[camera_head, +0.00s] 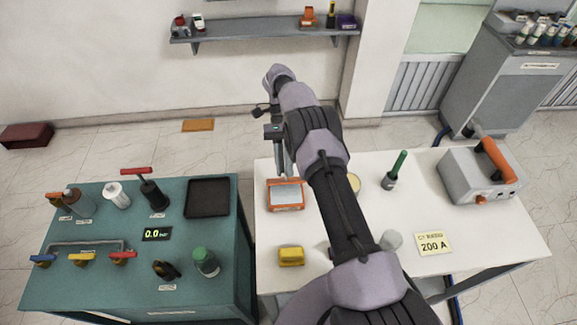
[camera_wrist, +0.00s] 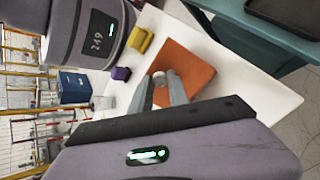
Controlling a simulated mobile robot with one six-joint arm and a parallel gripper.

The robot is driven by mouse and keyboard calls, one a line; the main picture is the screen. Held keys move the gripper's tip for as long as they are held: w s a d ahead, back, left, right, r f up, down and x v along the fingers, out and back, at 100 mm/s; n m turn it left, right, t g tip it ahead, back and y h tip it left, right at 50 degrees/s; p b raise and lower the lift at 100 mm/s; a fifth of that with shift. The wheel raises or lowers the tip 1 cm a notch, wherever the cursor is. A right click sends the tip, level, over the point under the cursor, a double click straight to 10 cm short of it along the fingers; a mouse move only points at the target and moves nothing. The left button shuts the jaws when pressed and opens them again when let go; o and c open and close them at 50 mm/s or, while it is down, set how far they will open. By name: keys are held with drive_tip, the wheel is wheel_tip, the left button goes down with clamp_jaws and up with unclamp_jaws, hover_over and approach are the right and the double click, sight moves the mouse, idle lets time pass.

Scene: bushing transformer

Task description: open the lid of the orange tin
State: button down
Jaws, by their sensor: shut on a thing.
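The orange tin (camera_head: 285,208) stands on the white table, left of my arm in the head view. A pale grey panel shows inside its orange border there; I cannot tell if this is the inside or a face of the lid. In the wrist view the orange lid (camera_wrist: 192,66) is a broad flat square with a small pale knob (camera_wrist: 164,76). My gripper (camera_head: 284,170) reaches down at the tin's back edge. In the wrist view its fingers (camera_wrist: 162,92) are on either side of the knob, shut on it. How far the lid is raised is unclear.
A yellow block (camera_head: 291,256) sits in front of the tin. A green-handled tool (camera_head: 395,170), a 200 A card (camera_head: 433,244) and a grey box (camera_head: 480,175) are to the right. A teal table (camera_head: 120,235) with several parts stands left, across a narrow gap.

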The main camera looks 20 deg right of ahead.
drive_tip(key=c, duration=1.3)
unclamp_jaws()
drive_tip(key=shift+o, duration=0.2)
drive_tip(key=shift+r, duration=0.4)
drive_tip(key=s+r, duration=0.4)
drive_tip(key=s, duration=1.2)
drive_tip(key=shift+b, duration=0.4)
drive_tip(key=shift+r, duration=0.1)
